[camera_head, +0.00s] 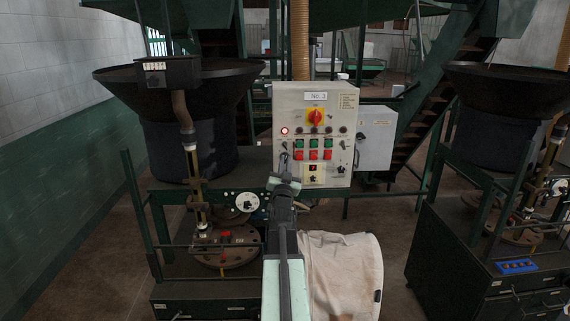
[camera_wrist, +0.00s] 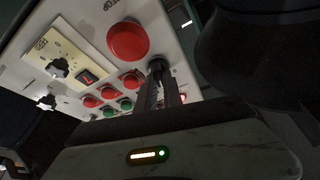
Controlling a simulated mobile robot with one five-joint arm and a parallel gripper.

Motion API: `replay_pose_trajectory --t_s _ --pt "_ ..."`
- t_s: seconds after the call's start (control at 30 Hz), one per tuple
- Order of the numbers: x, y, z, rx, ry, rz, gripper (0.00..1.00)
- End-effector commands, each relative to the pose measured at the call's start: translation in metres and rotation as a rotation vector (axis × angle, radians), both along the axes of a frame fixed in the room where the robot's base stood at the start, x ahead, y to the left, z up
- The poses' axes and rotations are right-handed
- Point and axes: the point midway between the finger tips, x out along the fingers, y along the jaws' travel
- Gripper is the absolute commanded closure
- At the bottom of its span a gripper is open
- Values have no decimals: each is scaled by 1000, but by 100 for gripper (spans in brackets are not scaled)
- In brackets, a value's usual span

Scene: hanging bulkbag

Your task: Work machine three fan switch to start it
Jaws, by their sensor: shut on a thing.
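The machine three control panel (camera_head: 290,97) is a pale box labelled "No 3" in the head view. My gripper (camera_head: 284,172) reaches the panel's lower left, below a lit red lamp (camera_head: 284,130). In the wrist view, my gripper (camera_wrist: 161,85) is shut on a small black switch knob (camera_wrist: 158,65) on the panel face, beside a large red round lamp or button (camera_wrist: 128,40). The fingers hide part of the knob, and its label is not readable. I cannot tell which way the knob is turned.
A cream plate (camera_wrist: 62,56) carries another black knob. A grey side box (camera_head: 376,138) adjoins the panel. A beige cloth bag (camera_head: 341,275) hangs right of my arm.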

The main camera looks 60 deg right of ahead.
Motion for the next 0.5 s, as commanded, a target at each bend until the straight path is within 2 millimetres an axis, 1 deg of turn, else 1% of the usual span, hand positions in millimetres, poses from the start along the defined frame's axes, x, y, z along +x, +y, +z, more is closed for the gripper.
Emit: replay_pose_trajectory --t_s 0.03,0.2,0.5 --pt "0 0 3 16 -30 -2 100" --pt "0 0 3 75 -115 -2 100" --pt "0 0 2 132 -196 -2 100"
